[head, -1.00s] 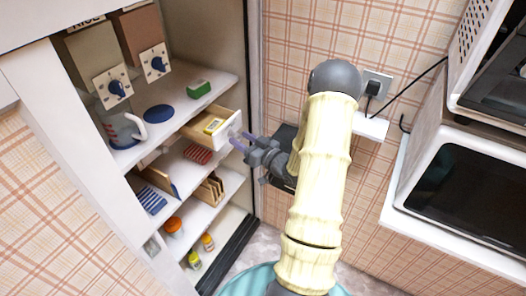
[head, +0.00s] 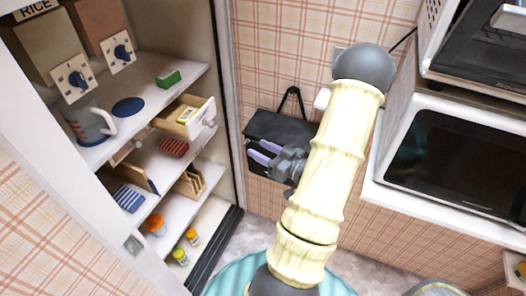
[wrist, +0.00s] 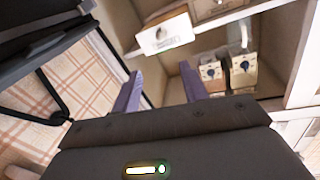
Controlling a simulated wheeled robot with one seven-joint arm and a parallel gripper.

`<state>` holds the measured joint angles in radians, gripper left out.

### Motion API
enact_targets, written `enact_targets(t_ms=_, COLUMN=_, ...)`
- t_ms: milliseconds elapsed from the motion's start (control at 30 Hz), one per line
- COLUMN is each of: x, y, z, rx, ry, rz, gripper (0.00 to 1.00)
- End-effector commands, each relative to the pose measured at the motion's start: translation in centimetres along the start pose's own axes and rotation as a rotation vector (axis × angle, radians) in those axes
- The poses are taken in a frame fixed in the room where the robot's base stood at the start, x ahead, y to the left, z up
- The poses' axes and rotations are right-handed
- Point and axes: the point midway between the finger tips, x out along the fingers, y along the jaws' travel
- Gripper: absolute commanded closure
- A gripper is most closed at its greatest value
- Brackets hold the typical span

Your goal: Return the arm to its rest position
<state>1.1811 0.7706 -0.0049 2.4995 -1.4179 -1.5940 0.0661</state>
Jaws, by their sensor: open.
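My gripper (head: 262,154) is open and empty in the head view, its purple fingers pointing left toward the shelf unit. It is clear of the open drawer and in front of a dark bag on the wall. In the wrist view my gripper (wrist: 160,88) shows two spread purple fingers with nothing between them. My pale, ribbed arm is bent, with a grey elbow at the top. The drawer front also shows in the wrist view (wrist: 166,36).
The shelf unit (head: 215,165) on the left holds a jug (head: 90,125), a green box (head: 168,78), dispensers and jars. A dark bag (head: 280,128) hangs behind my gripper. A microwave (head: 455,160) stands to the right of my arm. Floor shows below.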

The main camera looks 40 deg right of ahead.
Motion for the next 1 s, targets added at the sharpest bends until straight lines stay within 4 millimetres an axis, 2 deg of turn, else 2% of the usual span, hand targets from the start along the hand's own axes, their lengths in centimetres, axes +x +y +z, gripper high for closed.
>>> enact_targets(t_ms=633, x=0.2, y=-0.1, z=-0.1, rx=-0.007, ry=-0.013, rz=0.001, gripper=0.56)
enact_targets(t_ms=767, x=1.7, y=-0.3, z=0.0, rx=-0.044, ry=-0.095, rz=0.014, gripper=0.56)
enact_targets(t_ms=1000, x=6.3, y=-1.1, z=0.1, rx=-0.171, ry=-0.398, rz=0.098, gripper=0.56)
